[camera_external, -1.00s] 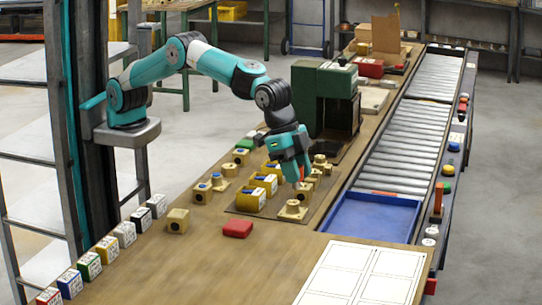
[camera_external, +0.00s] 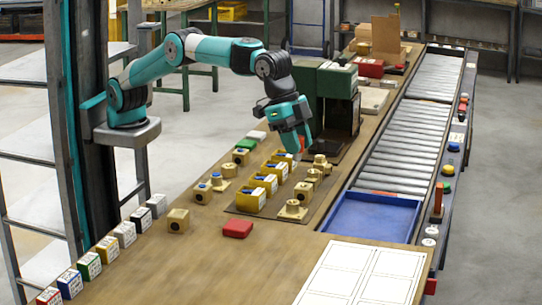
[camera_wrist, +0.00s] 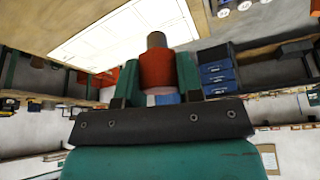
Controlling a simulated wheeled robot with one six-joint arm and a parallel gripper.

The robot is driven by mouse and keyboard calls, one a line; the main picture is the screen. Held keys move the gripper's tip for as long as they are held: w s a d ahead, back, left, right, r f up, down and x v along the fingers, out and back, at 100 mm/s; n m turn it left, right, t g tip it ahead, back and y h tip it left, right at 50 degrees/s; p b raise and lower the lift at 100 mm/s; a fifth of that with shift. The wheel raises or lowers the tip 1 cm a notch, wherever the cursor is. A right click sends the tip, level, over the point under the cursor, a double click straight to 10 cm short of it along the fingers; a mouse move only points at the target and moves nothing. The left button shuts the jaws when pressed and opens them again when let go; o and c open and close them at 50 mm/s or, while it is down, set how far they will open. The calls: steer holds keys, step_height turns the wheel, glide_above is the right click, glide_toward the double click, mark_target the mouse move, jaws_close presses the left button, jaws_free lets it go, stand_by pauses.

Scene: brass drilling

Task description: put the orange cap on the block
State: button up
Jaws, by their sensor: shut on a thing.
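My gripper (camera_external: 302,147) is shut on the orange cap (camera_wrist: 157,70), which sits between its two teal fingers in the wrist view. A grey-brown stub stands out beyond the cap there. In the external view my gripper hangs above the far end of the yellow bins, and the cap is mostly hidden by the fingers. Several brass blocks stand on the bench. One block (camera_external: 178,220) is alone at the front left, one (camera_external: 303,192) is right of the bins, and a flanged one (camera_external: 293,210) is nearer the front. I cannot tell which is the task's block.
Yellow bins (camera_external: 250,201) stand mid-bench. A red block (camera_external: 238,229) lies in front of them. A green machine (camera_external: 325,85) stands close behind my gripper. A blue tray (camera_external: 368,218) ends the roller conveyor at right. The front bench is mostly clear.

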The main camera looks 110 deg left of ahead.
steer(key=shift+s+d+r, duration=0.25)
steer(key=shift+d, duration=0.05)
steer(key=s+d+r+p, duration=0.2)
steer(key=s+d+p, duration=0.2)
steer(key=s, duration=0.2)
step_height(320, 180, up, 2)
steer(key=r+m+p, duration=0.1)
steer(key=m+p, duration=0.2)
steer(key=p, duration=0.6)
glide_above(182, 216)
steer(key=s, duration=0.1)
steer(key=shift+g+h, duration=0.3)
steer(key=shift+h, duration=0.1)
steer(key=f+p, duration=0.1)
steer(key=f, duration=0.4)
steer(key=f+p, duration=0.1)
steer(key=f, duration=0.5)
steer(key=a+f+p, duration=0.1)
steer(key=f, duration=0.4)
steer(key=shift+s+f+p, duration=0.2)
steer(key=shift+s+p, duration=0.15)
step_height(182, 216, down, 4)
steer(key=shift+r+p, duration=0.1)
steer(key=shift+p, duration=0.5)
steer(key=shift+f, duration=0.25)
